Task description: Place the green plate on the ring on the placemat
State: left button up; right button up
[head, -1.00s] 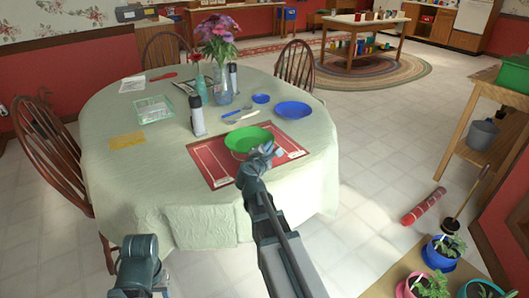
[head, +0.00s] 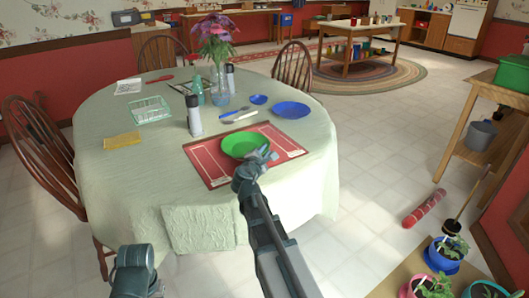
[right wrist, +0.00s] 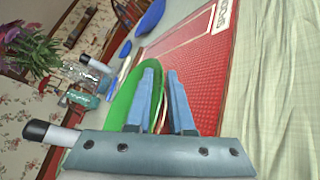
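The green plate (head: 242,143) lies on the red placemat (head: 212,172) at the near right side of the table. No ring is visible on the placemat; the plate covers its middle. My right gripper (head: 262,155) is at the plate's near right rim. In the right wrist view, its two blue fingers (right wrist: 163,98) stand apart, with the rim of the plate (right wrist: 122,103) between them and a gap showing. Part of my left arm shows at the bottom left of the head view, but its gripper is out of view.
A blue plate (head: 291,110), a small blue dish (head: 258,99) and cutlery (head: 240,117) lie beyond the placemat. A bottle (head: 194,116) and a flower vase (head: 220,92) stand to the left. The near left tablecloth (head: 130,180) is clear.

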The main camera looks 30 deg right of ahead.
jog(key=shift+r, duration=0.15)
jog(key=shift+s+a, duration=0.2)
jog(key=shift+s, duration=0.05)
jog(key=p+v, duration=0.2)
jog(key=v, duration=0.9)
jog(key=shift+s+a, duration=0.1)
jog(key=shift+s, duration=0.05)
jog(key=a+m+p, duration=0.1)
jog(key=p, duration=0.1)
jog(key=s+a+r+m+g+y+p, duration=0.1)
jog(key=p, duration=0.2)
jog(key=s+a+r+m+g+p, duration=0.1)
jog(key=a+p, duration=0.1)
jog(key=shift+r+m+y, duration=0.2)
jog(key=shift+m+y, duration=0.1)
jog(key=shift+m, duration=0.1)
jog(key=s+a+r+m+g+y+p, duration=0.2)
jog(key=s+a+m+g+y+p, duration=0.2)
jog(key=s+a+p, duration=0.4)
jog(key=s+a+r+m+g+y+p, duration=0.3)
jog(key=s+a+p, duration=0.6)
jog(key=a, duration=0.7)
jog(key=shift+a+m+g+y+p, duration=0.4)
jog(key=shift+g+y+p, duration=0.4)
jog(key=shift+g, duration=0.3)
